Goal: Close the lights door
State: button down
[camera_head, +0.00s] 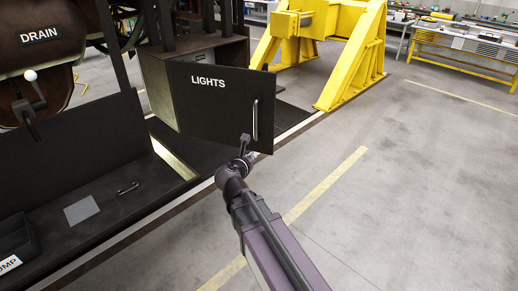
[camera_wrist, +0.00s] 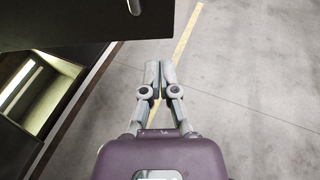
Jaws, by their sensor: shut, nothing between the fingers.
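The lights door (camera_head: 205,108) is a dark flat panel lettered "LIGHTS". It stands ajar, swung out from the box (camera_head: 158,90) behind it, with its right edge past the box's side. Its upright metal handle (camera_head: 255,120) is near the right edge. My gripper (camera_head: 248,156) is at the door's lower right, below the handle; whether it touches the panel is unclear. In the wrist view my gripper (camera_wrist: 160,68) has its fingers together and empty. The door's dark panel (camera_wrist: 60,22) is at the upper left there, with part of the handle (camera_wrist: 134,6) at the top edge.
A drum marked "DRAIN" (camera_head: 40,38) and a valve lever (camera_head: 30,88) are at left. A dark ledge with a small handle (camera_head: 128,188) runs below. Yellow stands (camera_head: 352,62) are behind, a workbench (camera_head: 465,45) at far right. The grey floor at right is clear.

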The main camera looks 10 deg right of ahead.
aim_at(267, 140)
jog(key=b+x, duration=0.1)
jog(key=x, duration=0.3)
jog(key=b+x, duration=0.1)
jog(key=x, duration=0.7)
jog(key=shift+w+d+r+b, duration=0.15)
jog(key=shift+w+r+b, duration=0.15)
jog(key=shift+w+b, duration=0.1)
jog(key=shift+w+d, duration=0.35)
jog(key=shift+w, duration=0.1)
